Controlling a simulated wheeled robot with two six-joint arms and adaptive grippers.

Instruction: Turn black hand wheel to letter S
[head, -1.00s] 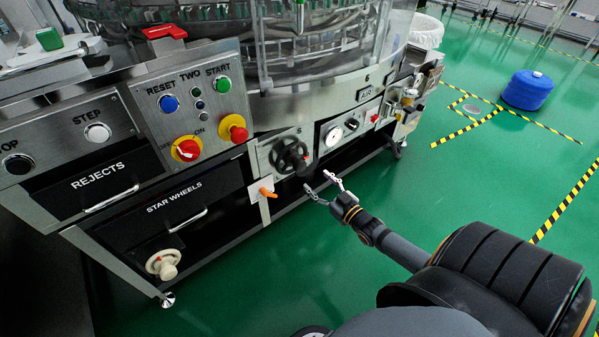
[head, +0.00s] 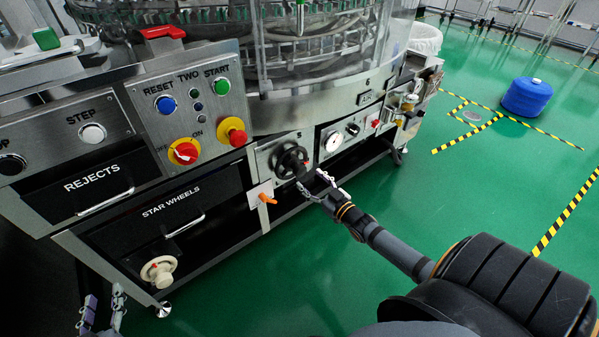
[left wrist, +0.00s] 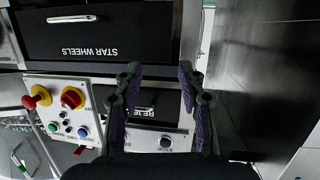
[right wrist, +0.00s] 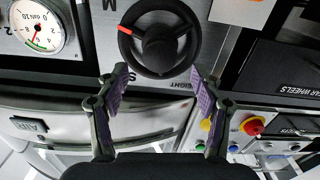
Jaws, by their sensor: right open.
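The black hand wheel (head: 291,160) sits on the steel machine front, below a letter S (head: 299,134). In the right wrist view the wheel (right wrist: 158,42) appears upside down at the top, with a red mark on its left side. My right gripper (head: 311,181) is open in front of the wheel's lower right. In its wrist view the fingers are below the wheel, apart, with nothing between them. My left gripper (head: 103,299) is open and empty at the lower left; it also shows in its wrist view (left wrist: 159,75).
An orange lever (head: 267,198) is just below left of the wheel, and a gauge (head: 333,141) is to its right. A red emergency button (head: 236,135) and drawers (head: 180,212) are to the left.

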